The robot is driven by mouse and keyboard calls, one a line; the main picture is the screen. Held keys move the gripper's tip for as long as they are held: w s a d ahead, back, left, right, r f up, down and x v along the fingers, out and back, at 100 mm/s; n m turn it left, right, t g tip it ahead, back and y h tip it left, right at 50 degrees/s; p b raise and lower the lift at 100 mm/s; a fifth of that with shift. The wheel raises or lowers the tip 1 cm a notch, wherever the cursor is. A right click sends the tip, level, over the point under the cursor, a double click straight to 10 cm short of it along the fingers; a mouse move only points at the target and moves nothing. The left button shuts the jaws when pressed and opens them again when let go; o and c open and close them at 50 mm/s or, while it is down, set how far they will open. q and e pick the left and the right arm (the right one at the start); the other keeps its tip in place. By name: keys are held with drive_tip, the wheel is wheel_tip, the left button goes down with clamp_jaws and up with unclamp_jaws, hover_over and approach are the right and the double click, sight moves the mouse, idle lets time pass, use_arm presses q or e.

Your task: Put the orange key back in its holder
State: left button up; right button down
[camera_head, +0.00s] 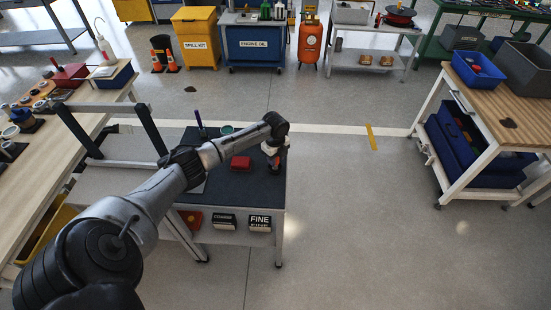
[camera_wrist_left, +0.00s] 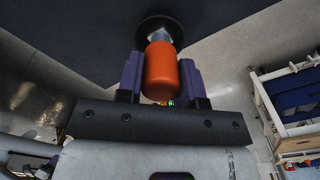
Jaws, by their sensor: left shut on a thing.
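The orange key (camera_wrist_left: 161,75) has a rounded orange handle and a short metal piece at its far end. My left gripper (camera_wrist_left: 160,64) is shut on the handle, with one purple finger on each side. Beyond the metal piece is a black round part (camera_wrist_left: 159,29) against a dark surface. I cannot tell whether the metal is in it or just in front of it. In the head view, my left gripper (camera_head: 274,158) is at the right side of the dark-topped workbench (camera_head: 262,188). The key is hard to make out there. My right gripper is not in view.
A wooden table (camera_head: 522,96) is at the right.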

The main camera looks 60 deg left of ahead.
use_arm(q)
drive_tip(key=o, duration=1.1)
drive_tip(key=shift+s+f, duration=0.1)
drive_tip(key=shift+f, duration=0.05)
